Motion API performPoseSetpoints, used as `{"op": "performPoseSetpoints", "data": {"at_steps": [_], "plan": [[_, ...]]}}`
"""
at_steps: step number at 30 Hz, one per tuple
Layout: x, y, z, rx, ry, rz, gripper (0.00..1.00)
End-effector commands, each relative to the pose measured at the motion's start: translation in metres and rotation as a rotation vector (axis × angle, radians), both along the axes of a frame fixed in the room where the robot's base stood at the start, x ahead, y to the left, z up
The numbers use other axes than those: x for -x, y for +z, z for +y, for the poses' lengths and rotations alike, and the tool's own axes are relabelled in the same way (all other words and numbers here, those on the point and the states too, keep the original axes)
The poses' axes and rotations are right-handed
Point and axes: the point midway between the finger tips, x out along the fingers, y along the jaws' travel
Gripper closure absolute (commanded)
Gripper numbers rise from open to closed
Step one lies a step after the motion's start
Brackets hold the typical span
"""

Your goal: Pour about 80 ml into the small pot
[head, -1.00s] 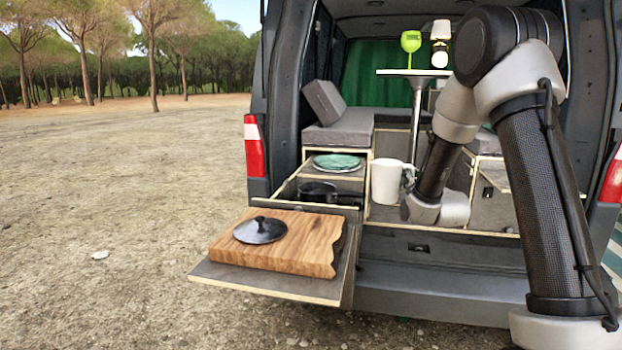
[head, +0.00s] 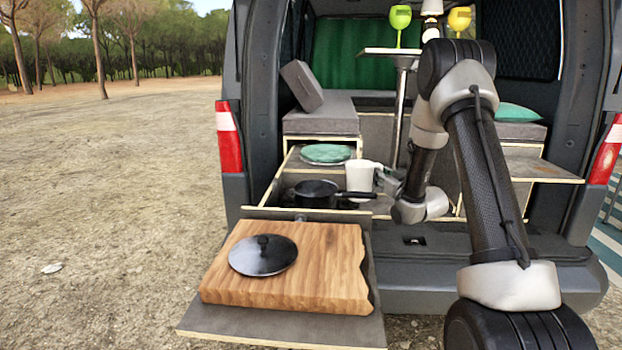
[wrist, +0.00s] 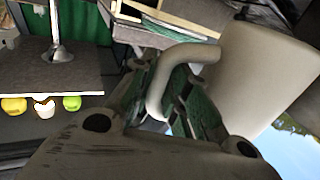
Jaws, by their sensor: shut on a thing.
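My gripper (head: 388,182) is shut on the handle of a white jug (head: 360,176). In the wrist view the fingers close around the jug's handle (wrist: 182,62), and the jug body (wrist: 255,80) is at the right. In the head view the jug looks upright. It is just behind and right of the small black pot (head: 315,195), overlapping the pot's handle in the picture. The pot sits in the pulled-out drawer with its handle pointing right. I cannot see inside the jug or the pot.
A black lid (head: 263,255) lies on a wooden board (head: 330,275) on the front shelf. Green plates (head: 326,153) lie behind the pot. Coloured goblets (head: 400,20) stand on the table (head: 392,51) inside the van. Drawer walls surround the pot.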

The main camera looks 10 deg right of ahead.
Motion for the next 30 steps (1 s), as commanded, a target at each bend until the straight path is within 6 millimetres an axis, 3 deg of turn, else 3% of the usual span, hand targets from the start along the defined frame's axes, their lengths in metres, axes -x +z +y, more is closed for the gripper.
{"op": "performPoseSetpoints", "data": {"at_steps": [16,30], "plan": [[0.002,0.016,0.007,0.106,-0.001,-0.019,1.00],[0.006,0.059,0.034,0.402,0.000,-0.063,1.00]]}}
